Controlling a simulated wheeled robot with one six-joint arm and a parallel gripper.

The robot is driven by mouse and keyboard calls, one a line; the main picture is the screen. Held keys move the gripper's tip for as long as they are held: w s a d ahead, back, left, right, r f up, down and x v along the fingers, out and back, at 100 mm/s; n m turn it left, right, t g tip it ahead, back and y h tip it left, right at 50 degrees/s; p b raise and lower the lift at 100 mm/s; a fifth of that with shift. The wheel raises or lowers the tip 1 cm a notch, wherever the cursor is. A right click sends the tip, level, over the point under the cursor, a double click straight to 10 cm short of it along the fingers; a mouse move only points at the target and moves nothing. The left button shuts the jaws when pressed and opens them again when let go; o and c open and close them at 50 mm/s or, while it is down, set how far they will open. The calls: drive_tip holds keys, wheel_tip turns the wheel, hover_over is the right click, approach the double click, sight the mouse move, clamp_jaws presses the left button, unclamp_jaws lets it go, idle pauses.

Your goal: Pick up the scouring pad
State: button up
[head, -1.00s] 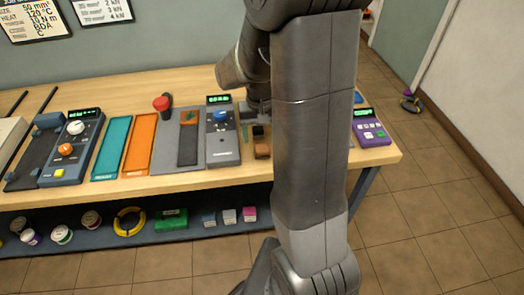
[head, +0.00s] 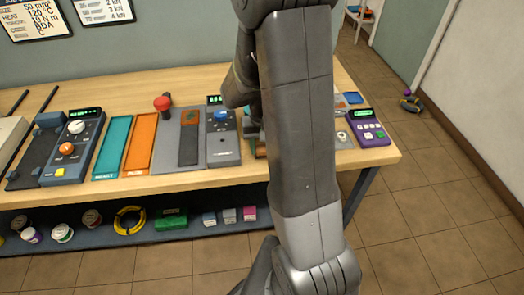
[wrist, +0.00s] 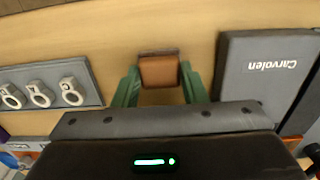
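A small brown block, which looks like the scouring pad (wrist: 158,71), lies on the wooden table in the wrist view. It has a darker strip along its far edge. My gripper (wrist: 159,72) is open, with one green finger to the left of the block and one to the right. The fingertips are close to its sides; I cannot tell whether they touch it. In the head view my arm hides most of the gripper and the block.
A dark grey device (wrist: 262,80) stands close to the right finger. A grey plate with metal rings (wrist: 45,88) lies to the left. In the head view a purple device (head: 368,128) and teal (head: 113,147) and orange (head: 139,145) trays share the table.

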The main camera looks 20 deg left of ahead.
sight(262, 148)
drive_tip(key=shift+c, duration=0.7)
drive_tip(key=shift+r, duration=0.15)
wheel_tip(262, 148, up, 10)
drive_tip(key=o, duration=0.3)
drive_tip(key=shift+c, duration=1.1)
